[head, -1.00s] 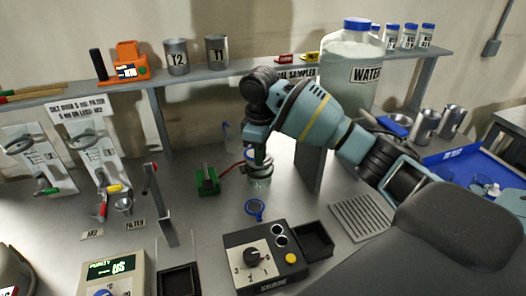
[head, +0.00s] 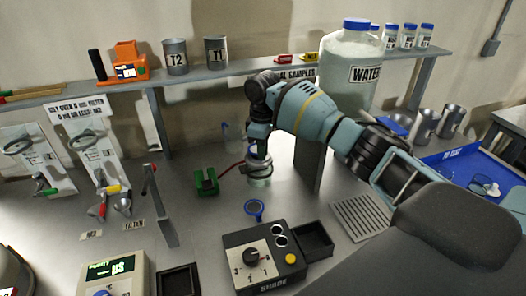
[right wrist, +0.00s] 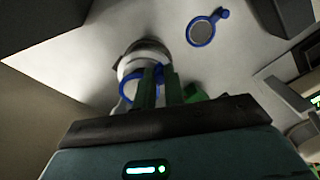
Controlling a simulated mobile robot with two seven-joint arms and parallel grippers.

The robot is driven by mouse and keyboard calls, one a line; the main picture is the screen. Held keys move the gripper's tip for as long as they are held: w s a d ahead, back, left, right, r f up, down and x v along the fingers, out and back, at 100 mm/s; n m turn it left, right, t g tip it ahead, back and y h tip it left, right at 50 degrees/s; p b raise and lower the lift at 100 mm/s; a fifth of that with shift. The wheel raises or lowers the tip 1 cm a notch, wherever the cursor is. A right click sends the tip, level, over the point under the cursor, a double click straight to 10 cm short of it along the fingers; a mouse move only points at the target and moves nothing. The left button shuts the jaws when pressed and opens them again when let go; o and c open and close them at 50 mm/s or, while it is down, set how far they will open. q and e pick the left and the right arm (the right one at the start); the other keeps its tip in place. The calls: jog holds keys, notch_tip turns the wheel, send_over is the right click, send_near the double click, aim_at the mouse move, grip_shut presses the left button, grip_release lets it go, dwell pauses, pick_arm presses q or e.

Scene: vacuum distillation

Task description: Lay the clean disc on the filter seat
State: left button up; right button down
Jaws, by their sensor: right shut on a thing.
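My right gripper (head: 257,155) is shut on a small blue-rimmed disc (right wrist: 130,88), which is tilted up on edge between its fingers in the right wrist view. The gripper is directly over a short pale round vessel (head: 260,182), which appears to be the filter seat. The vessel also shows behind the fingers in the right wrist view (right wrist: 145,50). I cannot tell whether the disc touches it. A second blue-rimmed disc with a grey mesh face (head: 254,208) lies flat on the bench in front, and shows in the right wrist view (right wrist: 201,32). My left gripper is out of view.
A green holder (head: 206,182) and a red hose (head: 230,169) are just left of the vessel. A black control box (head: 262,257) stands in front. A ribbed grey plate (head: 361,217) lies to the right. A large water jar (head: 350,60) is behind my arm.

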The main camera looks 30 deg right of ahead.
jog(key=shift+f, duration=0.3)
jog(key=shift+f, duration=0.15)
jog(key=c, duration=1.5)
grip_release()
notch_tip(320, 180, up, 12)
jog(key=shift+r, duration=0.15)
